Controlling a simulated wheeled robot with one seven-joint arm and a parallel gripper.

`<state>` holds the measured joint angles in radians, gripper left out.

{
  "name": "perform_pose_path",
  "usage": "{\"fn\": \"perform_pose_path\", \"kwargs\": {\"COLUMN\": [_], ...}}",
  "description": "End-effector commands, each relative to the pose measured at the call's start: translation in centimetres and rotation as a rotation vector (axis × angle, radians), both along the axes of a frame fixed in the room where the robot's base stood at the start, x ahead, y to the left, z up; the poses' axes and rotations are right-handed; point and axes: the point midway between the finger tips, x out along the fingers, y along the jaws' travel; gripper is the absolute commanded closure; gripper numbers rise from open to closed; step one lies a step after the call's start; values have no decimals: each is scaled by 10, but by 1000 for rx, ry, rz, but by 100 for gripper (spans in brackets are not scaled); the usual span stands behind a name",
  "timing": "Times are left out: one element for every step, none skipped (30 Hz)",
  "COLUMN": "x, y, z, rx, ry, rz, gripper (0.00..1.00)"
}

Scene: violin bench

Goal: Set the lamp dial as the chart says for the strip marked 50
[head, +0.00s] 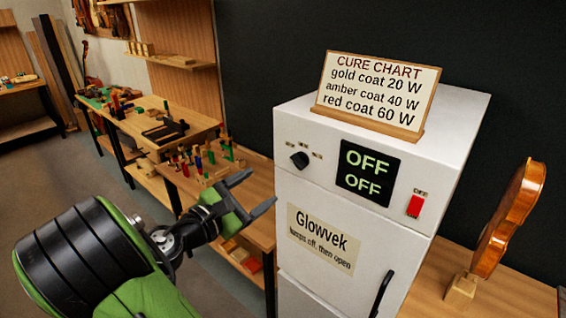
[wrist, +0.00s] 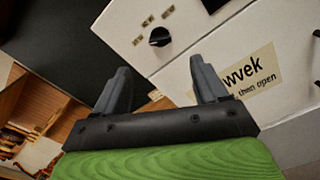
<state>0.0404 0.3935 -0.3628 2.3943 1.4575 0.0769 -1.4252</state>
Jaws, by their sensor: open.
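The lamp dial (head: 300,160) is a black knob at the upper left of the white cabinet's front, with small labels around it too small to read. It also shows in the wrist view (wrist: 159,37), beyond my fingertips. The cure chart (head: 372,92) stands on top of the cabinet and reads gold coat 20 W, amber coat 40 W, red coat 60 W. The display (head: 367,173) reads OFF on both lines. My gripper (head: 258,190) is open and empty, below and left of the dial and apart from it. I see no strip marked 50.
A red switch (head: 415,205) sits right of the display. The cabinet (head: 330,275) has a label reading "Glowvek, lamps off, then open" and a black door handle (head: 381,293). A violin body (head: 511,218) stands at right. Benches with tools (head: 160,130) stand behind my arm.

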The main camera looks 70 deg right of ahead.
Motion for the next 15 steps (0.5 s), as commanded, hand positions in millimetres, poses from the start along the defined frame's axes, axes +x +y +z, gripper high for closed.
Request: {"fn": "perform_pose_path", "kwargs": {"x": [-6,-9,-12,-14,-17,-21,-24,-28,-32,-35,-38,-41,-44,-46,-48], "y": [-9,-15,-22,-28,-35,-44,-51,-58,-68,-75,-81,-90,-96,-101,-108], "z": [-2,-2,-2,-2,-1,-1,0,0,0,0,0,0,0,0,0], "rx": [0,1,1,0,-1,0,-1,-1,1,-1,-1,0,0,-1,1], "ry": [-4,-4,-4,-5,-4,-4,-4,-4,-4,-3,-5,-3,-4,-4,-4], "rz": [-8,-9,-9,-8,-9,-8,-9,-9,-9,-9,-8,-7,-7,-5,-6], "gripper": [28,28,28,28,28,28,28,28,28,28,28,28,28,28,28]}}
